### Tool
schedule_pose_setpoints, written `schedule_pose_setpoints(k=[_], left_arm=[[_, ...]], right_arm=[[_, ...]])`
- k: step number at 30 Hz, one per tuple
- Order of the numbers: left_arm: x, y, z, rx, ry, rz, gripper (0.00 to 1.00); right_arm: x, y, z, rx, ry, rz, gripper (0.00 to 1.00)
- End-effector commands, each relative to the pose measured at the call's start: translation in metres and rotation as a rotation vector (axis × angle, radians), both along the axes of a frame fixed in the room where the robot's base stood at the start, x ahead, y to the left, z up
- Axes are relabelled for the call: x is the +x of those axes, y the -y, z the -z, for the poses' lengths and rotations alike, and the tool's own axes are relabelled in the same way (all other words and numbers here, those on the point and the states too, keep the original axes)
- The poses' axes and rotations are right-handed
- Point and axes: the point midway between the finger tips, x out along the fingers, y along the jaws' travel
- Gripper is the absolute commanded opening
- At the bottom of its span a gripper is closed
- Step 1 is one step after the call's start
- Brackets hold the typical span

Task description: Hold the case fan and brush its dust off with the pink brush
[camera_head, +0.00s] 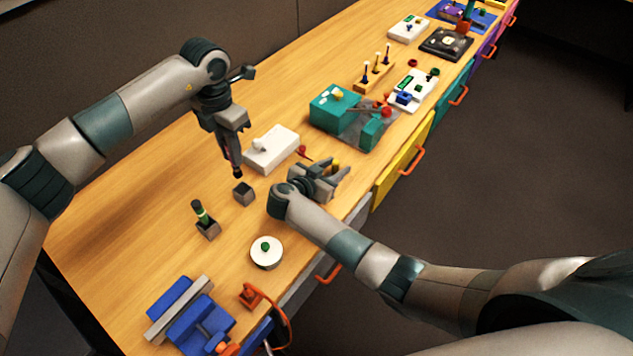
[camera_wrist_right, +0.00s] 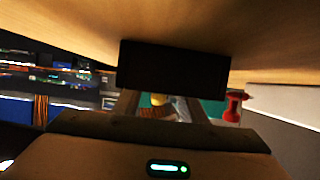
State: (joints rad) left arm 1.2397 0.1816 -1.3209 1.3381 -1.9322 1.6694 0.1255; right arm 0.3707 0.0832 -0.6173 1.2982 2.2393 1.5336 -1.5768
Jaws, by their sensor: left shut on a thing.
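My left gripper (camera_head: 236,170) points down over the table. It is shut on a thin, dark, pinkish tool, which looks like the pink brush (camera_head: 229,154). The tool's dark lower end is just above a small dark grey block (camera_head: 243,193), and I cannot tell if they touch. My right gripper (camera_head: 335,178) is low over the front of the table, beside a small yellow thing (camera_head: 336,163). A dark block (camera_wrist_right: 173,68) fills the middle of the right wrist view, and I cannot tell whether it is held. I cannot make out the case fan for certain.
A white box (camera_head: 272,149) lies between the grippers. A green-handled brush (camera_head: 201,212) stands in a holder. A white round dish (camera_head: 266,253) and a blue vise (camera_head: 200,325) are nearer. A teal machine (camera_head: 334,108) stands beyond my right gripper. The table's left part is clear.

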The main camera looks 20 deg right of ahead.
Motion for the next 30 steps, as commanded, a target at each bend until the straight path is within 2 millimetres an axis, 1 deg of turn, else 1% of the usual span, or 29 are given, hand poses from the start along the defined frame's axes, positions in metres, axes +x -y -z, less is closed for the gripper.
schedule_pose_setpoints(k=[5,15,18,22,30], left_arm=[[0.0,0.0,0.0,0.0,0.0,0.0,0.0],[0.0,0.0,0.0,0.0,0.0,0.0,0.0],[0.0,0.0,0.0,0.0,0.0,0.0,0.0],[0.0,0.0,0.0,0.0,0.0,0.0,0.0],[0.0,0.0,0.0,0.0,0.0,0.0,0.0]], right_arm=[[-0.006,-0.009,-0.003,0.002,0.0,-0.001,0.38],[-0.029,-0.044,-0.02,0.004,0.0,0.0,0.38],[-0.035,-0.051,-0.024,0.003,-0.001,-0.001,0.38],[-0.038,-0.056,-0.028,0.001,0.0,0.0,0.38],[-0.039,-0.057,-0.028,0.0,0.0,0.0,0.38]])
